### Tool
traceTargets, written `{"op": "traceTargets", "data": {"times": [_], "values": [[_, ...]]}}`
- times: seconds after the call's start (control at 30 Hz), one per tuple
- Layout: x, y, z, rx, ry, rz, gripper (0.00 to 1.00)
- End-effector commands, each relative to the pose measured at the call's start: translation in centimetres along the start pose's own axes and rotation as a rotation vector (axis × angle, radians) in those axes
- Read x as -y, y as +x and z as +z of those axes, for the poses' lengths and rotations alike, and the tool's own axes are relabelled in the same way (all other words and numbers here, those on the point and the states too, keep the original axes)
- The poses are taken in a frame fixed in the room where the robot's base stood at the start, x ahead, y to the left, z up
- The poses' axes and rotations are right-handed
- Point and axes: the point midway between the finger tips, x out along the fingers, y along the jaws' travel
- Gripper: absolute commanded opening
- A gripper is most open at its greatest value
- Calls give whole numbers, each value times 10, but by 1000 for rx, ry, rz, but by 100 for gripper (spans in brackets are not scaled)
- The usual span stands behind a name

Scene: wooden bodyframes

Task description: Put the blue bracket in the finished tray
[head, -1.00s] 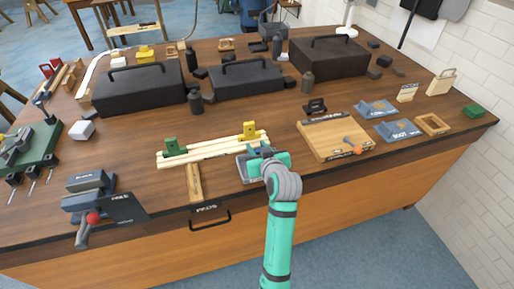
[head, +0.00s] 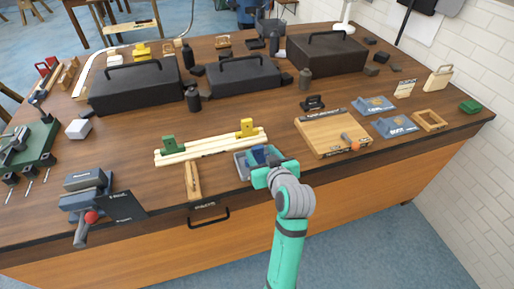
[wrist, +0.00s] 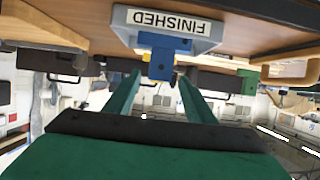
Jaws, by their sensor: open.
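The blue bracket (head: 258,154) sits in the grey finished tray (head: 241,168) near the bench's front edge. In the wrist view, the blue bracket (wrist: 160,62) shows beyond my fingertips, with the tray's FINISHED label (wrist: 168,22) upside down. My teal gripper (head: 268,175) is at the front right of the tray. In the wrist view, my gripper (wrist: 160,80) is open, with a finger on each side of the bracket's line and nothing between them. My gripper hides part of the tray in the head view.
Pale rails (head: 212,147) bearing a green and a yellow bracket lie just behind the tray. A wooden board (head: 325,130) with an orange-ended tool is to the right. Black toolboxes (head: 245,76) stand behind. A wooden block (head: 192,180) lies left of the tray.

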Motion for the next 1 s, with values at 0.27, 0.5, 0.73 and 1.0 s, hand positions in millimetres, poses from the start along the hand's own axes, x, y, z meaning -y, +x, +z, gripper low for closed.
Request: {"op": "traceTargets", "data": {"times": [0.27, 0.5, 0.73, 1.0], "values": [[0, -37, 0, 0, 0, 1, 50], [0, -44, 2, 0, 3, 2, 50], [11, -42, 46, -7, 69, 39, 50], [30, -59, 122, -33, 164, 131, 50]]}}
